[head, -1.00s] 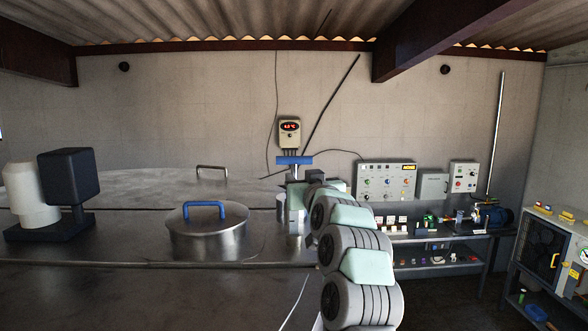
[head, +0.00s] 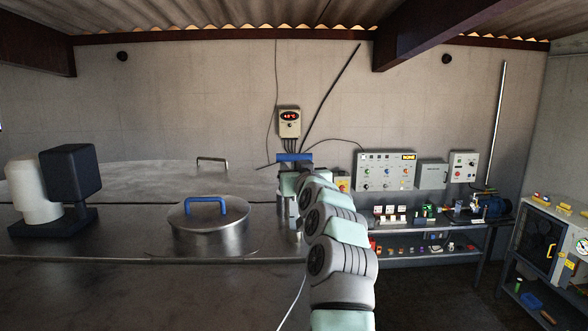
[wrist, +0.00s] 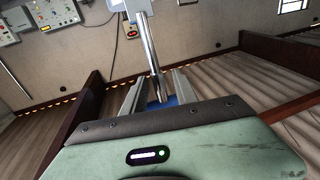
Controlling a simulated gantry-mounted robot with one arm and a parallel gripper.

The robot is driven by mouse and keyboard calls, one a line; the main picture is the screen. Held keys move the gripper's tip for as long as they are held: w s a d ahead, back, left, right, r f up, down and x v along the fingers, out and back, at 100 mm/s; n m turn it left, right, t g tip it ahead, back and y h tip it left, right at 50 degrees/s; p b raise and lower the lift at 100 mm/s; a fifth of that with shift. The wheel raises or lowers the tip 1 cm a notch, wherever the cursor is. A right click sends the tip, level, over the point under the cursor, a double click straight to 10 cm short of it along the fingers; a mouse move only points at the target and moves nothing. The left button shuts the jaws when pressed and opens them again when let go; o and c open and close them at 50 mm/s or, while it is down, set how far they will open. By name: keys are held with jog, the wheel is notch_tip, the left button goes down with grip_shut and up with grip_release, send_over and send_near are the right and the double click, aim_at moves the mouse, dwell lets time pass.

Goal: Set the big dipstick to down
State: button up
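The big dipstick has a blue crossbar handle (head: 294,157) that shows above the front end of my arm in the head view. In the wrist view its bright metal rod (wrist: 150,45) runs slantwise from a pale fitting at the top edge down between my fingers. A patch of blue (wrist: 173,100) lies behind the rod's near end, between the fingers. My gripper (wrist: 157,78) has one grey finger on each side of the rod and the blue part. I cannot tell whether the fingers press on it. In the head view my arm hides most of the gripper and rod.
A round steel lid (head: 209,222) with a blue handle sits on the tank top, left of my arm. A dark motor block (head: 70,175) stands further left. A bench (head: 440,228) stands right.

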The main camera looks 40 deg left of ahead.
jog(key=shift+c, duration=0.3)
grip_shut()
dwell(1.0)
